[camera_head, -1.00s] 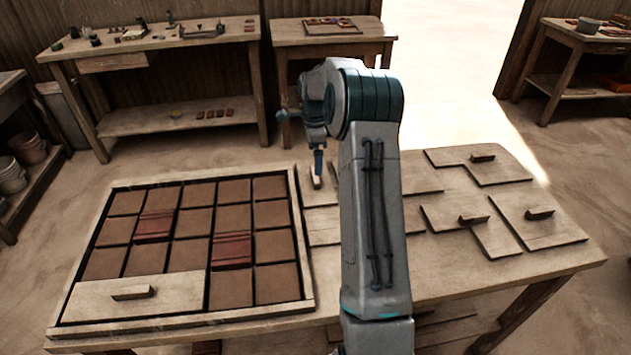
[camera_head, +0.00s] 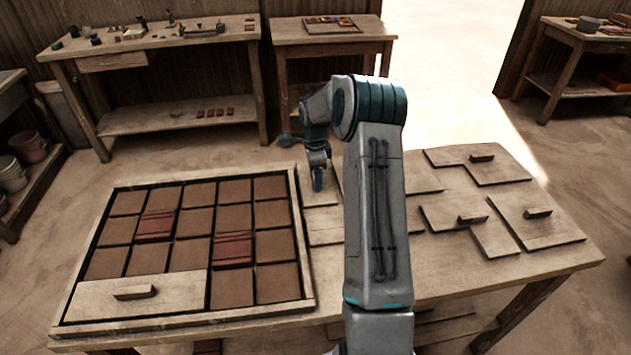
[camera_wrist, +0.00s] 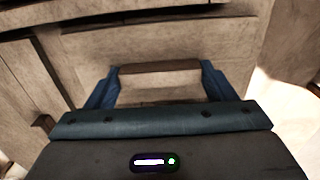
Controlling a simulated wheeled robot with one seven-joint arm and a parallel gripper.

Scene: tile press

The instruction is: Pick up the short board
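In the head view my gripper (camera_head: 318,183) is low over a pale wooden board (camera_head: 323,198) just right of the tile tray. This board lies flat on the table, partly hidden by my arm, so I cannot read its full length. In the wrist view a wooden handle bar (camera_wrist: 160,68) spans the space between my two blue fingers (camera_wrist: 160,85). Its ends meet the fingers in the picture. Whether they press on it or only stand around it, I cannot tell. The board (camera_wrist: 170,40) lies beneath.
The tray (camera_head: 307,270) at left holds brown and red tiles and a handled board (camera_head: 170,305). More handled boards lie at right: one at the back (camera_head: 490,178), one in the middle (camera_head: 440,213), one at far right (camera_head: 550,235). Free tabletop is at the front.

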